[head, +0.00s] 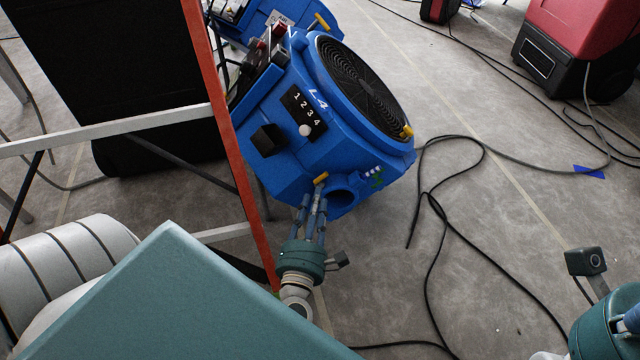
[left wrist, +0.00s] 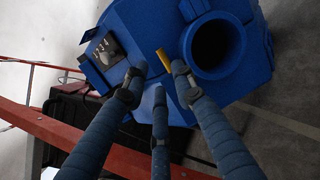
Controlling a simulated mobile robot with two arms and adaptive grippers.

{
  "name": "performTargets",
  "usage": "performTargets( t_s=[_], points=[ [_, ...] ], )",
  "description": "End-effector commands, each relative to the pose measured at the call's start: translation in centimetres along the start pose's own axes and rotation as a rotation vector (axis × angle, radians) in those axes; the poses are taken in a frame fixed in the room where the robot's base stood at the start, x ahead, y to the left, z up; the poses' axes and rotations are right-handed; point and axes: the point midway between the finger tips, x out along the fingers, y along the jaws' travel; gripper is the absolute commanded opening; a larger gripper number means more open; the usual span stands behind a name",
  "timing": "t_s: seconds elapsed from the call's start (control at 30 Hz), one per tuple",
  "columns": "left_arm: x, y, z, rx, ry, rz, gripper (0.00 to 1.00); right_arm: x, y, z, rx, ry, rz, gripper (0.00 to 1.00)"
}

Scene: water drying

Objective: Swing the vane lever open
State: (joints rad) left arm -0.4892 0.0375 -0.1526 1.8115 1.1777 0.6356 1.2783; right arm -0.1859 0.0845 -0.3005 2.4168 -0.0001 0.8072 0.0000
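A blue blower (head: 345,150), marked L4, stands on the floor with a round black grille and a round outlet (head: 343,196) low on its front. A short yellow lever (head: 321,178) sticks out beside the outlet; I take it for the vane lever. It also shows in the left wrist view (left wrist: 165,61), left of the dark outlet opening (left wrist: 213,47). My left gripper (head: 313,198) has its three blue fingers spread, tips close to the lever, which appears between two of them. I cannot tell whether they touch. My right gripper (head: 632,318) is partly in view at bottom right, far from the blower.
A red-orange frame post (head: 232,150) and a pale crossbar (head: 110,130) stand left of the blower, close to my left arm. Black cables (head: 450,225) lie on the floor to the right. A red machine (head: 585,45) stands at the far right.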

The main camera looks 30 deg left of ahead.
Motion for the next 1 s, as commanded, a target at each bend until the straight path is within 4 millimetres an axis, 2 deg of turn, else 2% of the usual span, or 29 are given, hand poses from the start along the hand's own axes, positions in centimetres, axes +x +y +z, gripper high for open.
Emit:
performTargets(
  t_s=[0.1, 0.3, 0.5, 0.77, 0.9, 1.0],
  points=[
    [2.5, -0.1, -0.1, -0.001, -0.001, 0.001, 0.26, 0.0, 0.0, 0.0, -0.002, 0.014, -0.005, 0.4],
    [5.6, -0.2, 0.0, 0.001, -0.001, -0.001, 0.26, 0.3, -0.1, 0.0, -0.004, 0.025, -0.011, 0.4],
    [6.9, -0.1, 0.0, 0.002, 0.0, -0.002, 0.26, 0.5, -0.1, 0.0, -0.005, 0.034, -0.014, 0.4],
    [7.0, -0.1, 0.0, 0.003, 0.0, -0.003, 0.26, 0.5, -0.1, 0.0, -0.005, 0.034, -0.014, 0.4],
    [7.0, -0.1, 0.0, 0.003, 0.0, -0.003, 0.0, 0.5, -0.1, 0.0, -0.005, 0.034, -0.014, 0.4],
    [6.9, -0.1, 0.0, 0.002, 0.0, -0.003, 0.0, 0.5, -0.1, 0.0, -0.005, 0.034, -0.014, 0.4]
  ],
)
